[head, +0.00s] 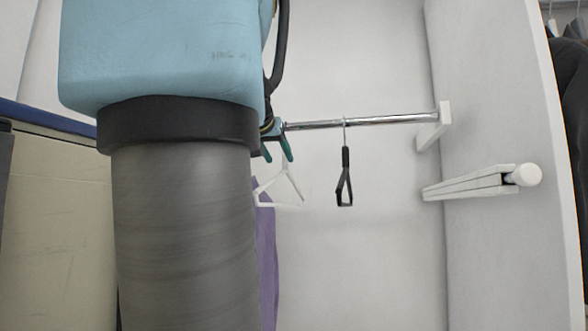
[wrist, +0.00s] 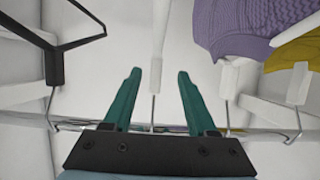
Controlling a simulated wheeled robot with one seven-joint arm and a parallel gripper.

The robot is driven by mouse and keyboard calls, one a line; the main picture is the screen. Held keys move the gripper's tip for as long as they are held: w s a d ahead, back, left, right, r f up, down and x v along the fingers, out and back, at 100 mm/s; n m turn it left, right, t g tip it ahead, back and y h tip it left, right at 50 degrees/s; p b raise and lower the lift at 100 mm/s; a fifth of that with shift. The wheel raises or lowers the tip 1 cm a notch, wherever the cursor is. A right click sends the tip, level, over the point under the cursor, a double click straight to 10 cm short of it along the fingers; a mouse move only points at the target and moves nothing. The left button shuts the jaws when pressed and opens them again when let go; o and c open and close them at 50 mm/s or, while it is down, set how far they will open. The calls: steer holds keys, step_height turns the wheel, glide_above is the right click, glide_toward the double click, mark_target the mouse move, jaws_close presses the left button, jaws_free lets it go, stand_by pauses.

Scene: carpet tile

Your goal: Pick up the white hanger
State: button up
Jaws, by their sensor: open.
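The white hanger (head: 284,180) hangs from the metal rod (head: 380,120), partly hidden behind my arm in the head view. In the wrist view its white neck (wrist: 158,45) runs upward in the picture, with its metal hook lower down. My gripper (wrist: 158,74) is open, its two teal fingers on either side of the line of the white hanger's neck and hook. I cannot tell whether either finger touches it. In the head view my gripper (head: 276,150) is near the rod, at the top of the white hanger.
A black hanger (head: 345,178) hangs to the right on the same rod. Purple knitwear (wrist: 245,25) and a yellow garment (wrist: 297,60) hang on the other side. A white wall bracket (head: 470,185) juts from the right panel. The space below the black hanger is clear.

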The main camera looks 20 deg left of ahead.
mark_target(286, 167)
steer(key=p+x, duration=0.1)
steer(key=x, duration=0.3)
steer(key=p+x, duration=0.1)
steer(key=x, duration=0.1)
steer(key=shift+w+d+f+p, duration=0.15)
steer(key=shift+d+p, duration=0.15)
steer(key=shift+p, duration=0.05)
jaws_close()
stand_by(0.3)
